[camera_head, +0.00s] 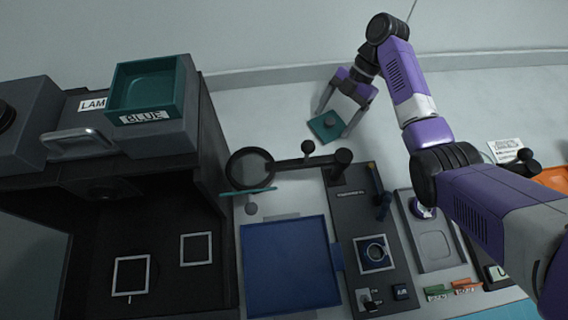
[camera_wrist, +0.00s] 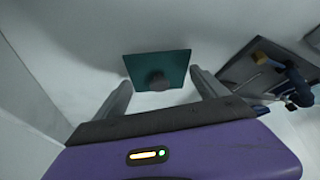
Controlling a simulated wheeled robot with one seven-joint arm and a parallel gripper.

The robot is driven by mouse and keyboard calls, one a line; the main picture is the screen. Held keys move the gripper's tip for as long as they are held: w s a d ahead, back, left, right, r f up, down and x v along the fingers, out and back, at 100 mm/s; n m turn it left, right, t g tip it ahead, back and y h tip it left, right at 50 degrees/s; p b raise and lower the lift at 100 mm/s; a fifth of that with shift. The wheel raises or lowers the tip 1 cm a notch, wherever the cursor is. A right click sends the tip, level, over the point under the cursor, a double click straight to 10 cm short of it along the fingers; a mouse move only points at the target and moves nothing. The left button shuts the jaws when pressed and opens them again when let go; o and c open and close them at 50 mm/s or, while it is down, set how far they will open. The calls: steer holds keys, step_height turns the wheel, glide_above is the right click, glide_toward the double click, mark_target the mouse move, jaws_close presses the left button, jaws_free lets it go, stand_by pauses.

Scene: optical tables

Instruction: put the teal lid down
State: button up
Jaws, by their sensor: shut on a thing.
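The teal lid (camera_head: 319,131) is a flat square plate with a grey round knob on top. It is at the back middle of the head view, over the pale surface near the wall. My gripper (camera_head: 336,124) is shut on the teal lid, with one finger on either side of it. In the wrist view the lid (camera_wrist: 140,67) shows just beyond the fingertips (camera_wrist: 160,78), its knob towards me. I cannot tell whether the lid touches the surface below. An open teal box (camera_head: 178,93) labelled BLUE stands on a grey block at the left.
A ring-shaped holder (camera_head: 232,170) on a dark arm stands in front of the lid. A blue square panel (camera_head: 290,265), a black plate (camera_head: 345,215) and a grey tray (camera_head: 432,246) lie nearer. A dark open cabinet (camera_head: 205,130) fills the left. Pale surface around the lid is clear.

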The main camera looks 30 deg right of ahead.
steer(key=shift+s, duration=0.2)
steer(key=a+p, duration=0.1)
steer(key=a, duration=0.3)
steer(key=s+a+p, duration=0.1)
steer(key=a, duration=0.3)
steer(key=s+a+p, duration=0.1)
steer(key=a, duration=0.2)
steer(key=shift+s+a+r+p, duration=0.1)
steer(key=shift+a+p, duration=0.3)
steer(key=a+p, duration=0.1)
steer(key=a, duration=0.1)
steer(key=s+a, duration=0.1)
steer(key=a, duration=0.2)
steer(key=shift+a+p, duration=0.2)
steer(key=shift+p, duration=0.2)
steer(key=shift+f, duration=0.85)
steer(key=o, duration=1.4)
